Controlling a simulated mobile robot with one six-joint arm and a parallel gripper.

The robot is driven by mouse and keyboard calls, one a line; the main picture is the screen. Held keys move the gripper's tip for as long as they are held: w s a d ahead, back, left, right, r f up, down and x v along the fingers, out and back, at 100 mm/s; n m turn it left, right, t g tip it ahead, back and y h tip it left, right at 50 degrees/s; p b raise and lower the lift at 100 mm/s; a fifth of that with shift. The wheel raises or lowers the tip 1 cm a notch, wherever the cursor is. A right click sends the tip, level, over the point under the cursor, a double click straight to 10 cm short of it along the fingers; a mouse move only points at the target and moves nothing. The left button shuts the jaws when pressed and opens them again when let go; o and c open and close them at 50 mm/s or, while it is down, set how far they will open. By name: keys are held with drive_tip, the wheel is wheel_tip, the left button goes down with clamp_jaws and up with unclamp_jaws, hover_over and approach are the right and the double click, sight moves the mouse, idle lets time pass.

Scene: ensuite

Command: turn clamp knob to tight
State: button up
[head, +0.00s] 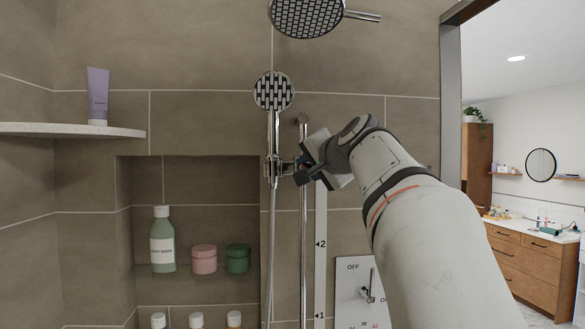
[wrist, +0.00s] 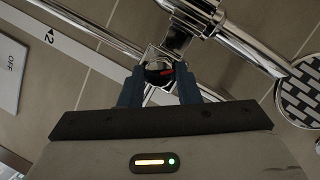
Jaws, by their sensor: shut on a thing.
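In the head view my gripper (head: 306,175) reaches the slider clamp (head: 284,167) from the right and hides the knob. The chrome hand shower (head: 273,92) sits upright in the clamp, which is on the vertical riser rail (head: 304,230). The hand shower head also shows at the right of the wrist view (wrist: 303,92).
A white scale strip (head: 320,250) with arrow marks runs beside the rail. A shower control plate (head: 361,290) marked OFF is lower right. The hose (head: 270,260) hangs left of the rail. A wall niche (head: 190,180) holds bottles and jars; a corner shelf (head: 70,130) bears a purple tube.

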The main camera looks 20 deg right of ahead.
drive_tip(key=shift+f+m+t+h+b, duration=0.15)
drive_tip(key=shift+m+t+b, duration=0.75)
drive_tip(key=shift+m+b, duration=1.5)
drive_tip(key=shift+f+m+t+h+b, duration=0.15)
drive_tip(key=shift+m+t+b, duration=0.9)
drive_tip(key=shift+m, duration=2.4)
drive_tip(key=shift+f+m+t+h+b, duration=0.15)
drive_tip(key=shift+m+t+b, duration=0.6)
drive_tip(key=shift+m+b, duration=1.7)
drive_tip(key=shift+m+p, duration=0.45)
drive_tip(key=shift+m, duration=0.25)
drive_tip(key=o, duration=1)
drive_tip(key=b+v, duration=0.2)
drive_tip(key=v, duration=0.6)
